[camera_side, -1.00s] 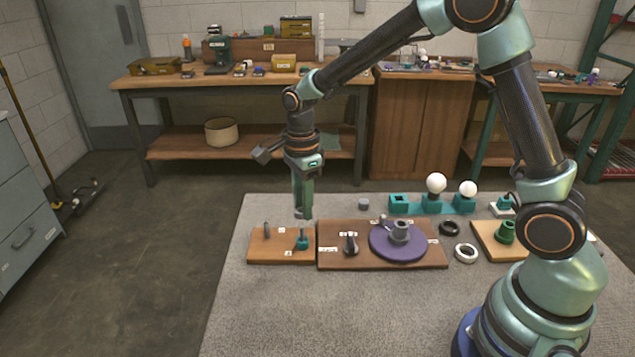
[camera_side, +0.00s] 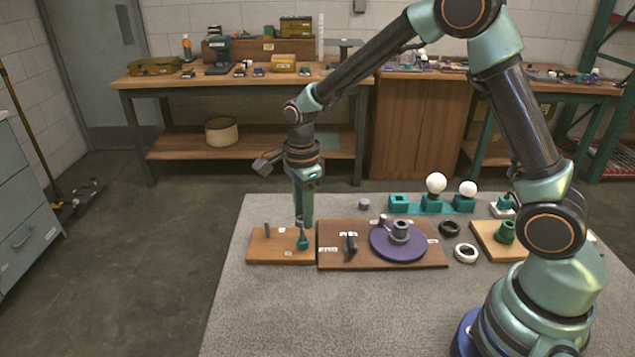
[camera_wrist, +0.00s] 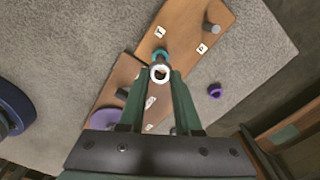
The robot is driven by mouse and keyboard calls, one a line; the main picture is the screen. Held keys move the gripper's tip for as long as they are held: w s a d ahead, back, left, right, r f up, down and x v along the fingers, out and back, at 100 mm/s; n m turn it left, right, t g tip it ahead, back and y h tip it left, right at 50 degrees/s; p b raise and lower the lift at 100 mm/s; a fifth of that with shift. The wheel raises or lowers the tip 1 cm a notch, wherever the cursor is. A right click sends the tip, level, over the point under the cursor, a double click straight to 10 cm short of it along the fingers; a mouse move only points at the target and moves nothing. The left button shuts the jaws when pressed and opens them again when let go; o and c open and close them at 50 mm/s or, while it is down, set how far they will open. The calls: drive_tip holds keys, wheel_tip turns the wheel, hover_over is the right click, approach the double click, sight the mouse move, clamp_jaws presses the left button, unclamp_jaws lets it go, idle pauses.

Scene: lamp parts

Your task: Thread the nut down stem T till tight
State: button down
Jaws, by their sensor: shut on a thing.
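My gripper (camera_side: 304,222) points straight down over the left wooden board (camera_side: 270,257). In the wrist view its fingertips (camera_wrist: 160,76) are shut on the nut, a pale ring with a dark hole (camera_wrist: 160,68). Stem T, a thin upright post on a teal base (camera_side: 303,243), stands on that board right below the gripper. In the wrist view a teal part (camera_wrist: 160,54) shows just beyond the ring, near a white label (camera_wrist: 160,32). The nut seems in line with the stem, but I cannot tell whether its thread has caught.
A second grey post (camera_side: 267,230) stands on the same board, left of the stem. To the right, a brown board (camera_side: 333,262) holds a dark upright part (camera_side: 350,243) and a purple disc (camera_side: 385,252). Loose rings and a teal rack (camera_side: 400,204) with white bulbs lie farther right.

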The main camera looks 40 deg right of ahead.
drive_tip(key=shift+f, duration=0.15)
drive_tip(key=shift+f, duration=1.7)
drive_tip(key=shift+f, duration=0.1)
drive_tip(key=c, duration=1.4)
unclamp_jaws()
clamp_jaws()
drive_tip(key=shift+f, duration=0.2)
